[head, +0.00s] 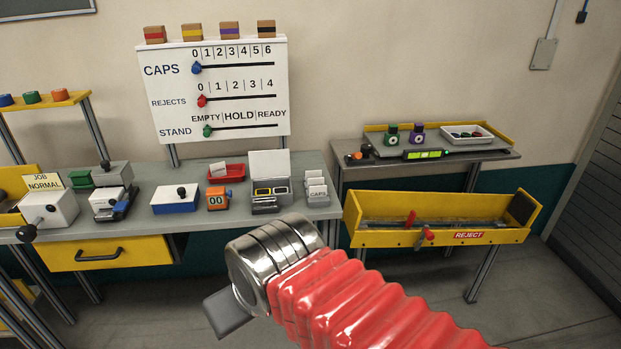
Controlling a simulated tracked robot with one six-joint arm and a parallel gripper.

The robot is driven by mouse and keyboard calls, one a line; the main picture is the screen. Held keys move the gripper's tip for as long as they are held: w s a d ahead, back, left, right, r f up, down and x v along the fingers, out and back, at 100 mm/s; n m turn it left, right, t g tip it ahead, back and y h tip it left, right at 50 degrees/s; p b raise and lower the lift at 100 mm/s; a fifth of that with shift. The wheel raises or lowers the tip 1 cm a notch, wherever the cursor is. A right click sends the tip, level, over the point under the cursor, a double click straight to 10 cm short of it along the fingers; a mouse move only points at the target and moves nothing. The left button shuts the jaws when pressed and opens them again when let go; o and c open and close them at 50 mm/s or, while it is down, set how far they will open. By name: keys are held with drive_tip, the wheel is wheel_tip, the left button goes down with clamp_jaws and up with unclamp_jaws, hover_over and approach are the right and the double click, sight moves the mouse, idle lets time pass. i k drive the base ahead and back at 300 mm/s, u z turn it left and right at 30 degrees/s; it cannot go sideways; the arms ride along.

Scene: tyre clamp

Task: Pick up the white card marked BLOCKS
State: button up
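Several white cards (316,189) stand one behind another at the right end of the grey workbench. The front one appears to read CAPS; the ones behind show only upper parts, and I cannot read BLOCKS on any of them. Another small white card (217,169) stands tilted in a red tray (233,176), its marking not readable. My gripper (230,314) is in the lower middle, in front of and apart from the bench. Only a grey finger part shows below the silver wrist, so its opening is hidden.
A grey-white machine (270,175) stands just left of the cards, with an orange counter (218,198) beside it. A yellow REJECT trough (385,238) lies to the right. A board with sliders (220,125) rises behind the bench. Floor in front is open.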

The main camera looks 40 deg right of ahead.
sight(316, 173)
drive_tip(key=i, duration=0.95)
drive_tip(key=z, duration=0.05)
